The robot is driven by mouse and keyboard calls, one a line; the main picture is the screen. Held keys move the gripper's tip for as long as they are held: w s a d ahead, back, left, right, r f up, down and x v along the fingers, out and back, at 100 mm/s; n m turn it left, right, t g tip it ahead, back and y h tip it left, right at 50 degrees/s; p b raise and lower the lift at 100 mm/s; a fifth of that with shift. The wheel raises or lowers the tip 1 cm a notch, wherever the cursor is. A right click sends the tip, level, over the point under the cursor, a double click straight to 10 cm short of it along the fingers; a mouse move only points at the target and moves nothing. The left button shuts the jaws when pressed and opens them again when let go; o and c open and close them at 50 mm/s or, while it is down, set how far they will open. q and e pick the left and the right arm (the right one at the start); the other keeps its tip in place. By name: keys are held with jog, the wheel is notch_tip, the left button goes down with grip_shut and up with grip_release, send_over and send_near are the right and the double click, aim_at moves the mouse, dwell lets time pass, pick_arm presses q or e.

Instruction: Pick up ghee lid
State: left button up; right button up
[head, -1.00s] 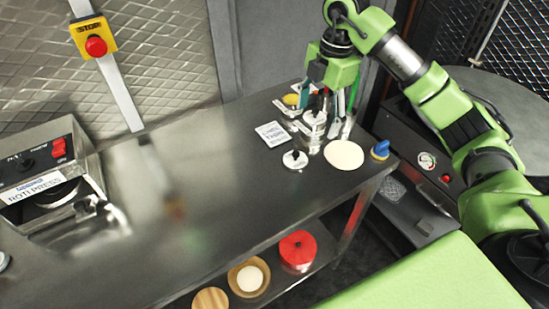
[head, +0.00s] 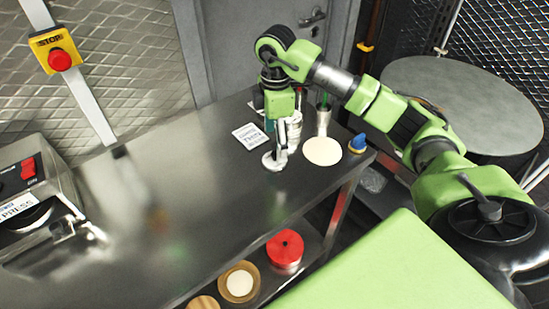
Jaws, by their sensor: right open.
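The small white lid (head: 269,163) lies on the steel counter, near the front of the group of containers. I take it to be the ghee lid; its knob is mostly hidden by my gripper. My right gripper (head: 278,151) points down over the lid with its fingers open around the knob area. I cannot tell whether the fingers touch it. A pale container (head: 294,125) stands just behind the gripper, partly hidden. My left gripper is not in view.
A printed card (head: 249,137) lies left of the gripper. A round flatbread (head: 322,151), a metal cup (head: 323,120) and a blue-and-yellow item (head: 358,144) are to the right. The counter (head: 205,190) is clear on the left. A red container (head: 285,250) sits on the lower shelf.

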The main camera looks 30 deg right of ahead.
aim_at(275, 153)
jog(key=shift+s+f+p, duration=0.1)
jog(key=shift+f+p, duration=0.3)
jog(key=shift+f, duration=0.2)
notch_tip(275, 153, down, 4)
jog(key=shift+a+r+p, duration=0.1)
jog(key=shift+r+p, duration=0.1)
jog(key=shift+p, duration=0.45)
jog(key=shift+f, duration=0.35)
jog(key=c, duration=1)
